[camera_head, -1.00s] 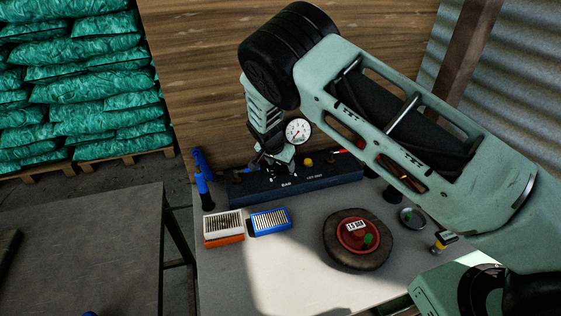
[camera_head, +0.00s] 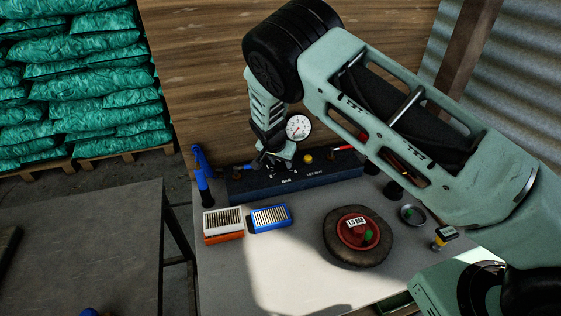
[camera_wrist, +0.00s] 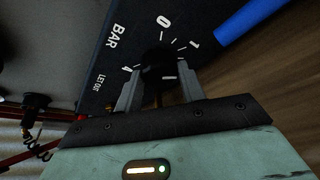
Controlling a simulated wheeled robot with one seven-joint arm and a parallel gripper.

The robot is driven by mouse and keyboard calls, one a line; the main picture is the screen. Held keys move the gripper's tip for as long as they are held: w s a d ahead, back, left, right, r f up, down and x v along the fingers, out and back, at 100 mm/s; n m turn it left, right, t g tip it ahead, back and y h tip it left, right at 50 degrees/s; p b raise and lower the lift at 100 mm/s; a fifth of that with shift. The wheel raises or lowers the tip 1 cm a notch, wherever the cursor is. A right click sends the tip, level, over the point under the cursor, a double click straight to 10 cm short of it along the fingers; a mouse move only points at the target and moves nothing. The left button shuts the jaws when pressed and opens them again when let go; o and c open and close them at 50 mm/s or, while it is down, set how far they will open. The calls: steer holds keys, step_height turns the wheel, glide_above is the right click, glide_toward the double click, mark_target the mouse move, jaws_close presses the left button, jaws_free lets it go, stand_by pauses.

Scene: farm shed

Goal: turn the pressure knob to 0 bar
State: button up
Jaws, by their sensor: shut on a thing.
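The pressure knob (camera_wrist: 160,68) is black and sits on the dark panel (camera_wrist: 105,60) marked BAR. In the wrist view the 0 is above it, the 1 at upper right and the 4 at left. A pale mark on the knob is on its lower side, away from the 0. My gripper (camera_wrist: 160,82) is shut on the knob, one finger on each side. The fingers and palm hide the numbers below. In the head view my gripper (camera_head: 272,158) is at the panel (camera_head: 310,178) and mostly hides the knob. The round white gauge (camera_head: 298,127) stands behind; its reading is too small to tell.
A yellow button (camera_head: 308,158) is right of my gripper on the panel. A blue upright tool (camera_head: 202,176) stands at the panel's left end. The bench front is clear.

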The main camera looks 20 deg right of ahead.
steer(key=n+b, duration=0.1)
steer(key=n+y+b, duration=0.1)
steer(key=n, duration=0.1)
steer(key=shift+d+f+t, duration=0.1)
steer(key=shift+d+t, duration=0.1)
steer(key=shift+t, duration=0.1)
steer(key=n+b, duration=0.1)
steer(key=n, duration=0.1)
steer(key=n+y+b, duration=0.1)
steer(key=n, duration=0.1)
steer(key=shift+d+n+t+y, duration=0.15)
steer(key=shift+n+t+y, duration=0.15)
steer(key=n+y+b, duration=0.1)
steer(key=n, duration=0.3)
steer(key=shift+d+y, duration=0.1)
steer(key=shift+y, duration=0.3)
steer(key=shift+r+n+g+y, duration=0.1)
steer(key=shift+n+g+y, duration=0.15)
steer(key=shift+n, duration=0.7)
steer(key=shift+r+n+g+y, duration=0.15)
steer(key=shift+n+y, duration=0.2)
steer(key=shift+n, duration=0.6)
steer(key=shift+f, duration=0.1)
steer(key=o, duration=1)
steer(key=shift+c, duration=0.2)
steer(key=b+v, duration=0.1)
steer(key=v, duration=1.6)
steer(key=shift+r, duration=0.2)
